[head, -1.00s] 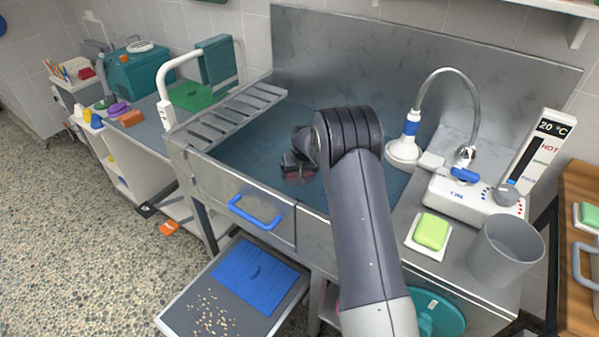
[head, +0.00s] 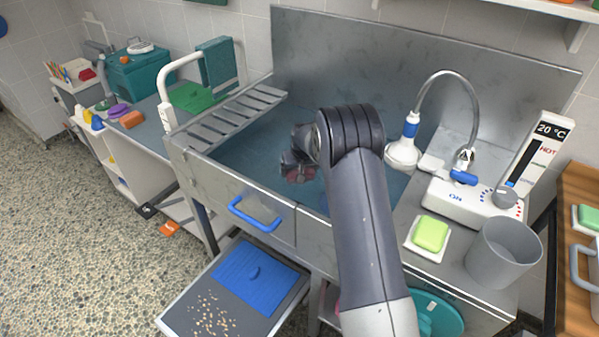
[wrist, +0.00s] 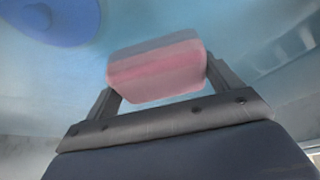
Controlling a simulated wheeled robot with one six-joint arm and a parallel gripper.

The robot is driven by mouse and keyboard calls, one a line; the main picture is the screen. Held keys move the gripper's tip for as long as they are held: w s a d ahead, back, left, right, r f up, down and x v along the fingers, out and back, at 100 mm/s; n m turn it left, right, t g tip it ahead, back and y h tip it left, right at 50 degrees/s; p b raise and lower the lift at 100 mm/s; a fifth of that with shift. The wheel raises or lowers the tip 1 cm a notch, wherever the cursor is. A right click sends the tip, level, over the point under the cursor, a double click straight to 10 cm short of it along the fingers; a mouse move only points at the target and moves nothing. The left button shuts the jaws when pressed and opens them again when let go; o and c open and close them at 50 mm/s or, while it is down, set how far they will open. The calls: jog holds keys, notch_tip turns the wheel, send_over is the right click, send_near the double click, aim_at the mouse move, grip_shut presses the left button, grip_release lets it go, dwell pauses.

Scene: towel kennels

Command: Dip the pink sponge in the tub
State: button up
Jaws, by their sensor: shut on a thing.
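The pink sponge (wrist: 158,72) is between the two fingers of my gripper (wrist: 160,85) in the wrist view. In the head view my gripper (head: 298,168) is low inside the metal tub (head: 232,179), and a little of the sponge's pink shows there, mostly hidden by the gripper and arm. The tub holds bluish water. The sponge looks hazy in the wrist view, as if at or under the water; how deep it is I cannot tell.
A shower head (head: 403,154) on a hose stands at the tub's right. A slatted rack (head: 235,117) covers its left end. A green sponge (head: 430,233) and a grey cup (head: 503,252) stand on the right counter. A blue handle (head: 254,213) is on the tub's front.

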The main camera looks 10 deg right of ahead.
notch_tip(320, 180, up, 11)
jog(key=p, duration=0.5)
jog(key=shift+r, duration=0.2)
dwell(1.1)
jog(key=shift+r+p, duration=1.95)
jog(key=shift+r, duration=1.05)
